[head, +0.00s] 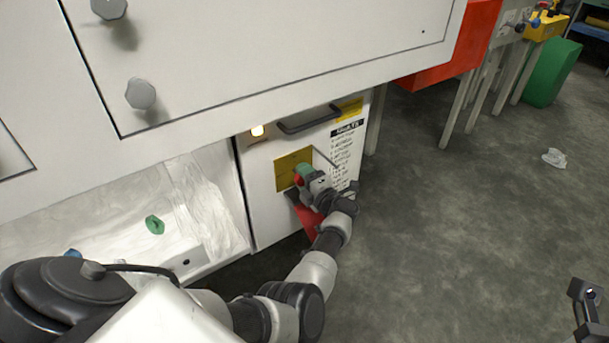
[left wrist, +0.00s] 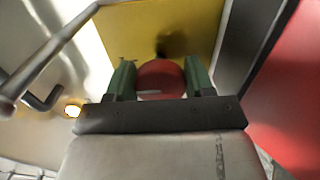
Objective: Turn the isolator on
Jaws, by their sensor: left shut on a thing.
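The isolator is a round red knob (left wrist: 160,80) on a yellow plate (head: 286,162) on the front of a white cabinet panel. The plate also fills the upper middle of the left wrist view (left wrist: 200,25). My left gripper (head: 303,175) reaches the plate, and its green fingers are shut on the knob, one on each side. In the head view the gripper mostly hides the knob. A pale mark crosses the knob's face. My right gripper (head: 588,303) shows at the lower right edge, away from the cabinet, and its jaw opening is unclear.
A lit lamp (head: 257,131) and a dark handle (head: 308,119) sit above the plate. A printed label (head: 346,148) is at its right. A red flap (head: 308,220) hangs below. An open white bay (head: 215,205) holds a green item (head: 154,225). The floor at right is mostly clear.

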